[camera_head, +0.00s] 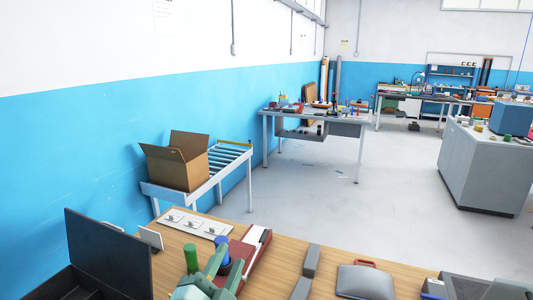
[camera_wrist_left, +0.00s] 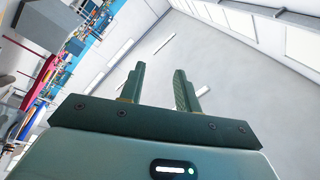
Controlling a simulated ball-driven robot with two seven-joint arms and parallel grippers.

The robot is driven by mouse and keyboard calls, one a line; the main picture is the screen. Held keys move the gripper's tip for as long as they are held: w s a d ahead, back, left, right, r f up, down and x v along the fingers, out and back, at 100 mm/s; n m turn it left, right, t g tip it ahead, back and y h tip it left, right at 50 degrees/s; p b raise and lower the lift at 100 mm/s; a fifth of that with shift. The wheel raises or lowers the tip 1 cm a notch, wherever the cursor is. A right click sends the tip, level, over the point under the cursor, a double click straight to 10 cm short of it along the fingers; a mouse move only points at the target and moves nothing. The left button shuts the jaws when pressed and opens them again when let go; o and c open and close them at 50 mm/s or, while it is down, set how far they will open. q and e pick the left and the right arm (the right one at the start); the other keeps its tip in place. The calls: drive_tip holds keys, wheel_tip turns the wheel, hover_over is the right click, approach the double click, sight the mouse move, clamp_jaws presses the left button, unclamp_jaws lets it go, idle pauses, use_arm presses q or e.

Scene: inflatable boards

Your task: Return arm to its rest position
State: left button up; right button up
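My left gripper (camera_head: 204,254) is low in the head view, above the near wooden table (camera_head: 275,262). Its green fingers point up and away. In the left wrist view the two fingers of this gripper (camera_wrist_left: 160,72) stand apart with nothing between them. A pale green part of my right arm (camera_head: 505,290) shows at the bottom right corner of the head view; its fingers cannot be made out.
A black open box (camera_head: 108,255) stands at the table's left. A red and white device (camera_head: 250,250), a blue-topped item (camera_head: 221,243) and a grey case (camera_head: 365,281) lie on the table. A cardboard box (camera_head: 182,170) sits on a roller stand beyond. Open floor (camera_head: 330,205) lies behind.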

use_arm(q)
drive_tip(key=s+a+f+n+g+y, duration=0.3)
drive_tip(key=s+a+f+y, duration=0.1)
drive_tip(key=a+f, duration=0.3)
drive_tip(key=s+a+f+n+g+y, duration=0.3)
drive_tip(key=a+f+y, duration=0.1)
drive_tip(key=a+f, duration=0.25)
drive_tip(key=s+a+f+g+y, duration=0.1)
drive_tip(key=s+a+f+g, duration=0.3)
drive_tip(key=s, duration=0.3)
drive_tip(key=s+a+f+g+y, duration=0.1)
drive_tip(key=s+a+f+g, duration=0.25)
drive_tip(key=s+a, duration=0.2)
drive_tip(key=s+d+f+n+g+h+b, duration=0.1)
drive_tip(key=s+d+f, duration=0.15)
drive_tip(key=f, duration=1.05)
drive_tip(key=s+d+f+g+h, duration=0.1)
drive_tip(key=s+d+f+h, duration=0.15)
drive_tip(key=f, duration=1.05)
drive_tip(key=s+f+n+g+b, duration=0.1)
drive_tip(key=s+f+n+g, duration=0.2)
drive_tip(key=s+f, duration=1.4)
drive_tip(key=s+h, duration=0.1)
drive_tip(key=s, duration=0.1)
drive_tip(key=shift+s+f, duration=0.35)
drive_tip(key=shift+s, duration=0.05)
